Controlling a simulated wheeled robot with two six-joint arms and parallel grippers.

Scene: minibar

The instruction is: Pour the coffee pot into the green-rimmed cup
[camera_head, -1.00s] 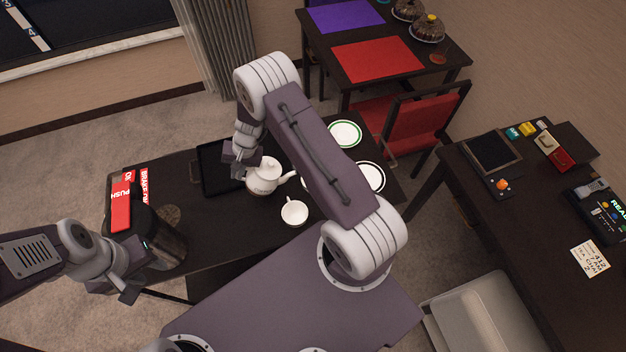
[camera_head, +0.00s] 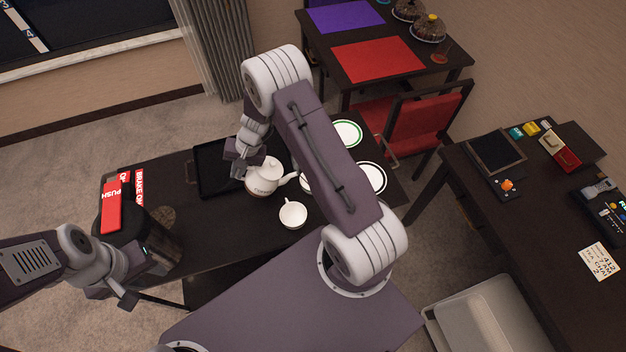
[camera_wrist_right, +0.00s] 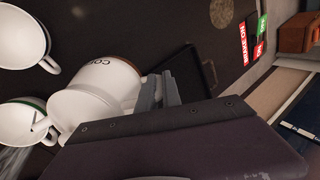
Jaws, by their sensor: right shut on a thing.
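The white coffee pot (camera_head: 262,180) with a brown base is on or just above the dark table; I cannot tell if it touches. My right gripper (camera_head: 241,169) is shut on its handle side, and the handle itself is mostly hidden. In the right wrist view the pot (camera_wrist_right: 95,98) is in front of the fingers (camera_wrist_right: 160,92). The green-rimmed cup (camera_wrist_right: 22,122) is beside it there, partly cut off. In the head view my right arm hides most of that area. My left gripper (camera_head: 139,277) is open and empty at the lower left.
A white cup (camera_head: 293,215) stands in front of the pot. A green-rimmed plate (camera_head: 347,133) and a black-rimmed plate (camera_head: 373,177) lie to the right. A dark tray (camera_head: 211,180) is behind the pot. A dark cylindrical machine (camera_head: 160,246) stands near my left gripper.

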